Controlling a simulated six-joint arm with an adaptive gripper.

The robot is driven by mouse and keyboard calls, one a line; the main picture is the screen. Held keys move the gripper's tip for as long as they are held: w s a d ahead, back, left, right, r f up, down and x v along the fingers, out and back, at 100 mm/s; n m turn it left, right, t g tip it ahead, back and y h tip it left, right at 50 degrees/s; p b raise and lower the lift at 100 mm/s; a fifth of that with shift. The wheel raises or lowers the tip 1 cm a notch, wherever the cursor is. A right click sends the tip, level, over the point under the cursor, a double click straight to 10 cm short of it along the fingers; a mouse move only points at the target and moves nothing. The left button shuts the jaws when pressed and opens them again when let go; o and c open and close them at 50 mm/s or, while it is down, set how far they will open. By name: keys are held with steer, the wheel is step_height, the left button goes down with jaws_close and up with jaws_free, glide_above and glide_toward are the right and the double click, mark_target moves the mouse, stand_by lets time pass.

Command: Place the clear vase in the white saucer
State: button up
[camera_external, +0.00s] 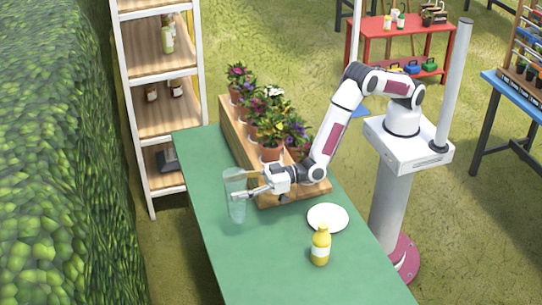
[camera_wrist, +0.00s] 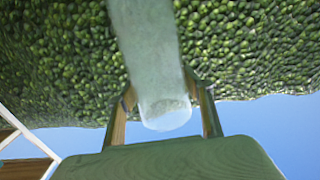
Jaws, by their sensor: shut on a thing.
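The clear vase (camera_external: 236,205) is a tall glass cylinder at the left side of the green table in the external view. My gripper (camera_external: 241,184) is shut around its upper part from the right. The vase looks upright; I cannot tell whether its base touches the table. In the wrist view the vase (camera_wrist: 150,60) lies between the two fingers of my gripper (camera_wrist: 165,95). The white saucer (camera_external: 328,218) lies flat and empty on the table, to the right of the vase and apart from it.
A yellow bottle with a white label (camera_external: 320,246) stands just in front of the saucer. A wooden planter (camera_external: 240,150) with several potted flowers runs along the table's back, behind my gripper. The green table (camera_external: 260,265) is bare at the front left. A hedge (camera_external: 60,150) stands at far left.

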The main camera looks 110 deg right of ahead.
steer(key=s+a+m+h, duration=0.1)
steer(key=s+h, duration=0.1)
steer(key=s, duration=1.4)
steer(key=s+a+r+m+h, duration=0.1)
steer(key=s+a+h, duration=0.1)
steer(key=s, duration=1.4)
steer(key=shift+s+m+g, duration=0.3)
steer(key=shift+s+m, duration=0.05)
steer(key=shift+m, duration=0.05)
steer(key=shift+f, duration=2.9)
